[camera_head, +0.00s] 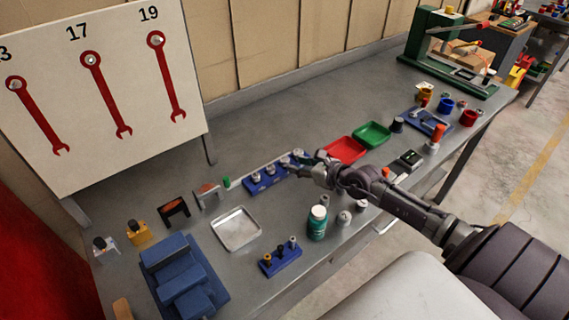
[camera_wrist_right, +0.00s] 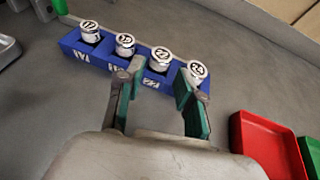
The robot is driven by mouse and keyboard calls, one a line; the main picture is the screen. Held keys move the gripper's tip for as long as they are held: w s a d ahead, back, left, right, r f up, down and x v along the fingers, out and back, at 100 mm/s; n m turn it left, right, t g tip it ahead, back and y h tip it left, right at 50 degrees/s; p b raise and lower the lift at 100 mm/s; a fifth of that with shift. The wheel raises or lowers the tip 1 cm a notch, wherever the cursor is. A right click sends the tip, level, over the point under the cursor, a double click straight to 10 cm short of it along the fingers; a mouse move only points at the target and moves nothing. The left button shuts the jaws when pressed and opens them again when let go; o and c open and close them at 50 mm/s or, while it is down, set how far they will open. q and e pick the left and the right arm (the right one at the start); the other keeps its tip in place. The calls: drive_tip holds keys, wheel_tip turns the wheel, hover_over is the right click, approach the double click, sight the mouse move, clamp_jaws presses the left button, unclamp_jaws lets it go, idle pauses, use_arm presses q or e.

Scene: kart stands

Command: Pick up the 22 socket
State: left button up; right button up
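A blue rack (camera_head: 264,184) holds a row of upright sockets with round, numbered silver tops; it also shows in the right wrist view (camera_wrist_right: 118,68). The third socket from the left (camera_wrist_right: 160,60) appears to be the 22 socket, though its number is small. The rightmost socket (camera_wrist_right: 197,71) has a number I cannot read surely. My right gripper (camera_wrist_right: 162,74) is open and empty. Its green-padded fingers point at the rack's right half, with the third socket between and just beyond the tips. In the head view the right gripper (camera_head: 310,160) partly covers the rack's right end. My left gripper is out of view.
A red tray (camera_head: 346,150) and a green tray (camera_head: 372,134) lie right of the rack. The wrench board (camera_head: 100,90) stands behind.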

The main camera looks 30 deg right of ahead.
sight(286, 160)
drive_tip(key=shift+w, duration=0.25)
drive_tip(key=x, duration=0.3)
drive_tip(key=shift+w+a, duration=0.1)
drive_tip(key=shift+w, duration=0.25)
drive_tip(key=shift+w+a+f, duration=0.1)
drive_tip(key=shift+w+f, duration=0.15)
drive_tip(key=shift+w, duration=0.2)
drive_tip(key=c, duration=0.6)
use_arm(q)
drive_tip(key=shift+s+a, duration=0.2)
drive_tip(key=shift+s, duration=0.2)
use_arm(e)
clamp_jaws()
drive_tip(key=shift+r, duration=0.1)
